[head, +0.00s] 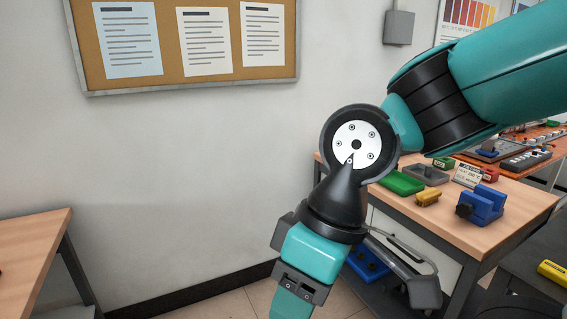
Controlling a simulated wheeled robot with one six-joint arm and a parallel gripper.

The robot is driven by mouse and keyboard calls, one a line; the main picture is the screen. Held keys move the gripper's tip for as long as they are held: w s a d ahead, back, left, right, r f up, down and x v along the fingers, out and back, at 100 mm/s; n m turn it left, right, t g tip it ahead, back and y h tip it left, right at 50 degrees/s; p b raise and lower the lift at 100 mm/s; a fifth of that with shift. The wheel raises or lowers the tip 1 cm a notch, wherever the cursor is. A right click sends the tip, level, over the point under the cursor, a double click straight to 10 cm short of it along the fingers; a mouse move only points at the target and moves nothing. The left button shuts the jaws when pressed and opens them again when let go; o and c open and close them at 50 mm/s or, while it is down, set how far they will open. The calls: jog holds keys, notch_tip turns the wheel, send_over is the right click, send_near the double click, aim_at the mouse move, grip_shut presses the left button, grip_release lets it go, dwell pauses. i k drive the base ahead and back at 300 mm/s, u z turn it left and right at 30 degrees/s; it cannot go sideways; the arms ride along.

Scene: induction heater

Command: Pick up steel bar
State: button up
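I see no steel bar that I can make out in the head view. My teal and black arm comes in from the upper right and bends down through the middle of the picture. Its lower end runs off the bottom edge, so the fingertips of my gripper are out of the picture. Whether it holds anything cannot be seen.
A wooden-topped workbench (484,239) at right carries a green tray (401,182), a grey tray (427,175), a yellow block (427,197) and a blue vise-like block (481,205). Another table (30,250) stands at left. A pinboard (187,84) hangs on the wall.

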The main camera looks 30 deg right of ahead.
aim_at(428, 170)
jog(key=i, duration=2.9)
jog(key=z, duration=1.5)
jog(key=i, duration=0.5)
jog(key=z, duration=1.1)
jog(key=i, duration=0.45)
jog(key=u, duration=0.05)
